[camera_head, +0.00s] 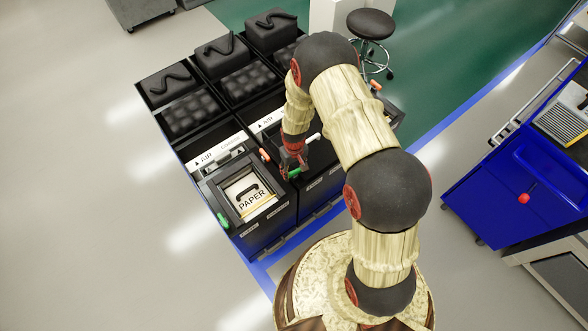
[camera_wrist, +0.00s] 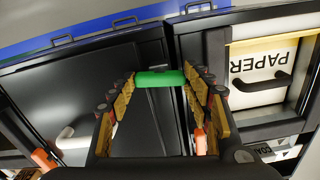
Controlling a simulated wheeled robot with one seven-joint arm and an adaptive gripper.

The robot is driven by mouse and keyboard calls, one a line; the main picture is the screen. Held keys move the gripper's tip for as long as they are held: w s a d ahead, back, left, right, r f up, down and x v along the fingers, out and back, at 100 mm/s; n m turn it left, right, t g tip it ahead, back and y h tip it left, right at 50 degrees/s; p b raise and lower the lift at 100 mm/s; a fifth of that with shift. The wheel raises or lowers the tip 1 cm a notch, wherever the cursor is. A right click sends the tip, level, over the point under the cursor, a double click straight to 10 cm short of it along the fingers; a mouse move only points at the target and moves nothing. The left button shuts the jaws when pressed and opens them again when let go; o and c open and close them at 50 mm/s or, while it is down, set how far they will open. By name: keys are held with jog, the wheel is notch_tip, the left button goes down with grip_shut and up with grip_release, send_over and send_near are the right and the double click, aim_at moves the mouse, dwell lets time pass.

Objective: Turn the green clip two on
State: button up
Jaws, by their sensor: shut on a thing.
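My gripper (camera_head: 291,162) is at the front of the cabinet row, beside the paper bin. In the wrist view my gripper (camera_wrist: 160,98) has one finger at each end of a green clip (camera_wrist: 160,78) and is shut on it. That green clip (camera_head: 294,173) lies crosswise at the front edge of the middle unit, partly hidden by my fingers in the head view. Another green clip (camera_head: 223,220) is at the left front corner of the paper bin. I cannot read a number on either clip.
The paper bin (camera_head: 284,212) stands left of my gripper. Orange clips (camera_head: 264,155) (camera_head: 376,86) and a white clip (camera_head: 313,138) are nearby. Black padded modules (camera_head: 190,115) fill the back.

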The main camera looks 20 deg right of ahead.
aim_at(294, 171)
jog(key=shift+n, duration=0.8)
jog(key=o, duration=1)
jog(key=shift+o, duration=0.8)
notch_tip(294, 171, up, 12)
